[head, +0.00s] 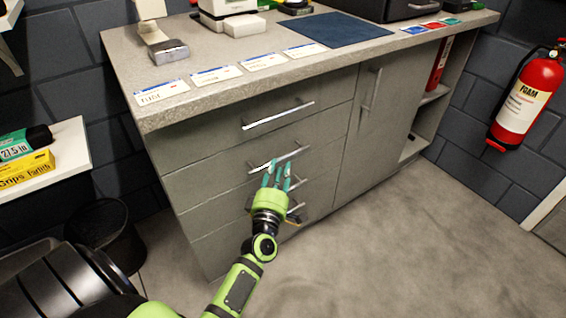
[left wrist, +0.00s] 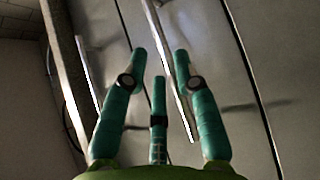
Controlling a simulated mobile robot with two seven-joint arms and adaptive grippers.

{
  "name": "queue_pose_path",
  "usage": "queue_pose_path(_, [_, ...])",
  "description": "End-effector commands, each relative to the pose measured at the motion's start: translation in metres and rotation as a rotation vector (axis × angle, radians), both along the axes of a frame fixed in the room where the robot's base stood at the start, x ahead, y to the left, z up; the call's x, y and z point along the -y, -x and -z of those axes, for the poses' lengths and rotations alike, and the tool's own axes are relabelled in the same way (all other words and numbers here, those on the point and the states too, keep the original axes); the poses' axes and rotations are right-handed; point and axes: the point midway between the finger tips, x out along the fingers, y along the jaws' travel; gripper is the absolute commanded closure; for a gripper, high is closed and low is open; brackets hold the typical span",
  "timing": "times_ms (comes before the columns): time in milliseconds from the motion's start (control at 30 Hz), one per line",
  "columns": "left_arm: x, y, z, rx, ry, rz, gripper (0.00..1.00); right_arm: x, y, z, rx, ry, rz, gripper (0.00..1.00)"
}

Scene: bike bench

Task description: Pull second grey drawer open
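The second grey drawer (head: 215,176) is in the bench front, under the top drawer, and looks flush with its neighbours. Its silver bar handle (head: 294,154) is partly hidden by my left gripper (head: 275,165). The gripper has a green palm and teal fingers and reaches up to the handle from below. In the left wrist view, a silver bar (left wrist: 174,72) runs between the spread fingertips of the gripper (left wrist: 160,52). Gaps show beside the bar, so the fingers look open. Contact cannot be told. My right gripper is not in view.
The top drawer handle (head: 278,115) is just above. A lower handle (head: 294,212) is partly behind my gripper. A cupboard door (head: 360,135) is to the right. The grey floor (head: 400,240) in front is clear. A black bin (head: 105,235) stands at left.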

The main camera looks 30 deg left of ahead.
Motion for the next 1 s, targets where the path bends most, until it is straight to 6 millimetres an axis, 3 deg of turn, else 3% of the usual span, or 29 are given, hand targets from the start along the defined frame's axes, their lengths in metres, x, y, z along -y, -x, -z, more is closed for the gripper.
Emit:
queue_pose_path(300, [-0.016,-0.041,-0.006,-0.003,-0.004,0.002,0.7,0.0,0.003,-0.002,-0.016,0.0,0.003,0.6])
queue_pose_path(667, [-0.018,-0.046,-0.006,-0.006,-0.005,0.003,0.7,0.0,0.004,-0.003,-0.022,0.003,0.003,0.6])
queue_pose_path(733, [-0.018,-0.046,-0.006,-0.005,-0.005,0.003,0.98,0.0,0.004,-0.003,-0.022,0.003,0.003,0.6])
queue_pose_path(1000, [-0.018,-0.046,-0.006,-0.006,-0.007,0.003,1.0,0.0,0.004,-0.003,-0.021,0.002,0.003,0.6])
